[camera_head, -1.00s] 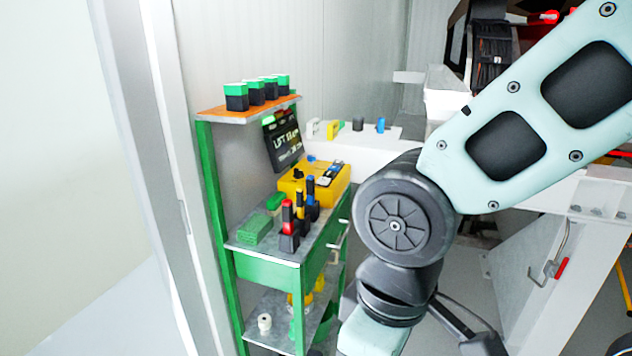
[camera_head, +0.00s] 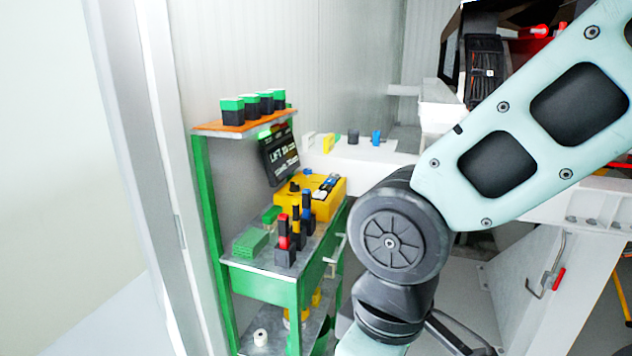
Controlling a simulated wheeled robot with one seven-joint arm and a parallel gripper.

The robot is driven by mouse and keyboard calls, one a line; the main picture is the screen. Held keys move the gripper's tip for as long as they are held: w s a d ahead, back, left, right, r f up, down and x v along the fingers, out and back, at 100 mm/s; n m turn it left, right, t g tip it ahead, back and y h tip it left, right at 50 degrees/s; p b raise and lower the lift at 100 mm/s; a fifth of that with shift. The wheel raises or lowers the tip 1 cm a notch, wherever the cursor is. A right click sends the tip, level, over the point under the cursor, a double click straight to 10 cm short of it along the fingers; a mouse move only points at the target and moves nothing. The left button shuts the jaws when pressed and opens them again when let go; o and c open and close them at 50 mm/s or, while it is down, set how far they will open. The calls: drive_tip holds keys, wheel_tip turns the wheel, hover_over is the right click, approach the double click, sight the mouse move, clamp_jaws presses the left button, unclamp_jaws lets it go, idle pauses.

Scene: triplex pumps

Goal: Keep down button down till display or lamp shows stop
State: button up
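A black display (camera_head: 281,154) with white text starting "LIFT" hangs at the back of the green cart; the rest of its text is too small to read surely. A green lit spot (camera_head: 264,134) shows at its top left edge. A yellow box (camera_head: 312,199) with small dark and blue parts on top stands below the display. Which part is the down button cannot be told. My arm crosses the right side of the view, and my gripper is not visible.
The green cart (camera_head: 264,286) has an upper shelf (camera_head: 211,127) with several green-topped black blocks. Red- and blue-handled tools and a green block (camera_head: 250,243) stand on its worktop. A white ledge (camera_head: 375,160) lies behind. A pale door frame is at left.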

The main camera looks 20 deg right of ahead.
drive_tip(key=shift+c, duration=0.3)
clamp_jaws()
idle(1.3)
